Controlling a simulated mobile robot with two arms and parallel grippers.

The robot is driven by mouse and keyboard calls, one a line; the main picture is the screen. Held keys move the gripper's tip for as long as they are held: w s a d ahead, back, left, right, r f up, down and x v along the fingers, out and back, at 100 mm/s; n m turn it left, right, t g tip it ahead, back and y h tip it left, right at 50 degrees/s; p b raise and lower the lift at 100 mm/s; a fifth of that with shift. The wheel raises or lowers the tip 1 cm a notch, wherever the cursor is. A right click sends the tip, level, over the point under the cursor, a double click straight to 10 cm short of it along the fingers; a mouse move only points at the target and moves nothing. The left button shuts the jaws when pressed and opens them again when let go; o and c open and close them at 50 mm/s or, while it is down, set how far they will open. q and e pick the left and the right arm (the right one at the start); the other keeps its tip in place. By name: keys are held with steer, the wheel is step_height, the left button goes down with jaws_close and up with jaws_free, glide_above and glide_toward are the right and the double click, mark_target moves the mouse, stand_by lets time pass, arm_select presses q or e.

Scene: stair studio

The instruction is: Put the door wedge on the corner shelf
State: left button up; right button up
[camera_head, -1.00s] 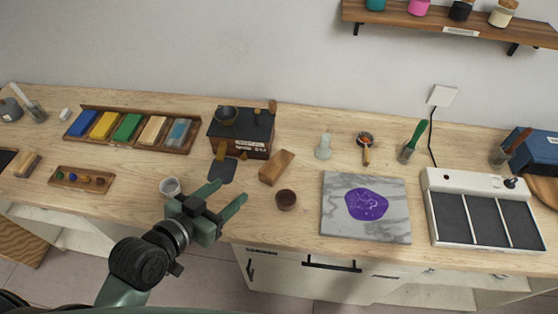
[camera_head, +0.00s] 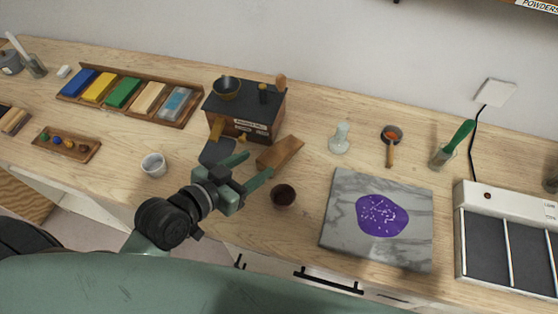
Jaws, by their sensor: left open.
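A wooden wedge-shaped block (camera_head: 282,151), likely the door wedge, lies on the workbench right of the dark box. My left gripper (camera_head: 258,166) is open and points up and right, with its fingertips close to the block's near left end. I cannot tell whether they touch it or are above it. No corner shelf is clearly seen; only the lower edge of a wall shelf (camera_head: 538,6) labelled "POWDERS" shows at the top right. My right gripper is not in view.
A dark box (camera_head: 244,129) with a bowl on top stands behind the wedge. A small dark cup (camera_head: 283,195) and a marble slab (camera_head: 340,236) are to the right and front. A white cup (camera_head: 154,164) is left of my gripper. A glass piece (camera_head: 340,137) stands behind.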

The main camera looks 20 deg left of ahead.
mark_target(273, 158)
arm_select(q)
steer(key=shift+w+f, duration=0.1)
steer(key=shift+f, duration=0.4)
steer(key=shift+w+d, duration=0.1)
steer(key=shift+w, duration=0.15)
steer(key=p+x, duration=0.1)
steer(key=x, duration=0.5)
steer(key=shift+d+f+p, duration=0.25)
steer(key=shift+f+p, duration=0.1)
steer(key=shift+p, duration=0.05)
steer(key=shift+w+d+f, duration=0.15)
steer(key=shift+w+f, duration=0.1)
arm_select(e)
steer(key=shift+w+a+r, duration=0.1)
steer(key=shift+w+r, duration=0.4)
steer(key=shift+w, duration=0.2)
arm_select(q)
steer(key=shift+c, duration=0.3)
jaws_close()
steer(key=shift+r, duration=0.15)
